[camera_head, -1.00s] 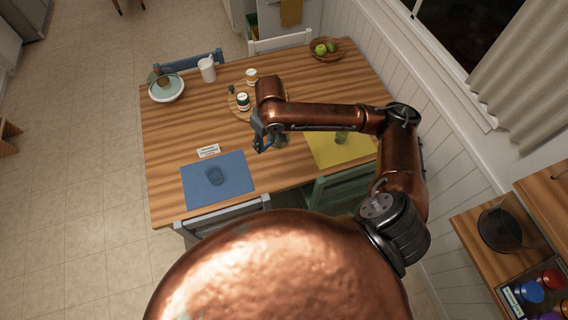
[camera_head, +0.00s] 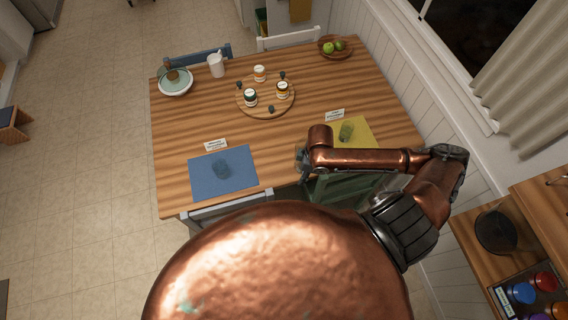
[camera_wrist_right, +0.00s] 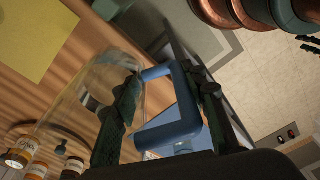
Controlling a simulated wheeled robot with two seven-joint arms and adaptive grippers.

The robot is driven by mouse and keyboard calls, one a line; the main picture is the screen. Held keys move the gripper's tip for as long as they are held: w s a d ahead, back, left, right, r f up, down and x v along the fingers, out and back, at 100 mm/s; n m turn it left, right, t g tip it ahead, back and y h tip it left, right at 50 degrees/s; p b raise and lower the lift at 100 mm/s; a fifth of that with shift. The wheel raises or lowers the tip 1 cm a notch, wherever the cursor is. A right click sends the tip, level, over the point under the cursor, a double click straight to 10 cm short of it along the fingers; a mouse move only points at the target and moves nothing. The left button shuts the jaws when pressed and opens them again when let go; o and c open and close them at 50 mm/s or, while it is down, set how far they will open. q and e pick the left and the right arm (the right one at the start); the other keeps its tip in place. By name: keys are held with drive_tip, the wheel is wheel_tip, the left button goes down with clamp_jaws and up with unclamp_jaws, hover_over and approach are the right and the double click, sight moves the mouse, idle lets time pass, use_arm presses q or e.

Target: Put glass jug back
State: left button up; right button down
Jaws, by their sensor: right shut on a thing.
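My right gripper (camera_wrist_right: 168,112) is shut on the blue handle of a clear glass jug (camera_wrist_right: 75,92) in the right wrist view. Its dark fingers lie either side of the handle, and the jug is tilted in that picture. In the head view my right gripper (camera_head: 302,160) is over the table's near edge, between the blue and yellow mats, largely behind my arm. The jug is hard to make out there. My left gripper is not in view.
The wooden table (camera_head: 190,120) carries a blue mat (camera_head: 240,183) and a yellow mat (camera_head: 365,133), each with a glass-like object. A round board (camera_head: 262,105) holds several jars. A bowl of green apples (camera_head: 325,50), a white cup (camera_head: 216,66) and a plate (camera_head: 176,90) stand farther back. Chairs line the edges.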

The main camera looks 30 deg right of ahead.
drive_tip(key=w+a+f, duration=0.1)
drive_tip(key=w+f, duration=0.1)
drive_tip(key=w, duration=0.1)
drive_tip(key=w+f, duration=0.3)
drive_tip(key=w, duration=0.1)
drive_tip(key=w+a+f, duration=0.1)
drive_tip(key=w+f, duration=0.2)
drive_tip(key=w, duration=0.1)
drive_tip(key=shift+w+a+f, duration=0.25)
drive_tip(key=shift+a, duration=0.05)
drive_tip(key=shift+w+f, duration=0.1)
drive_tip(key=shift+f, duration=1.55)
drive_tip(key=shift+f, duration=0.1)
drive_tip(key=c, duration=1.2)
unclamp_jaws()
drive_tip(key=shift+f, duration=0.1)
drive_tip(key=r, duration=0.4)
drive_tip(key=d+r, duration=0.1)
drive_tip(key=r, duration=0.3)
drive_tip(key=s+r, duration=0.1)
drive_tip(key=r, duration=0.3)
drive_tip(key=shift+d+r, duration=0.1)
drive_tip(key=shift+d, duration=0.05)
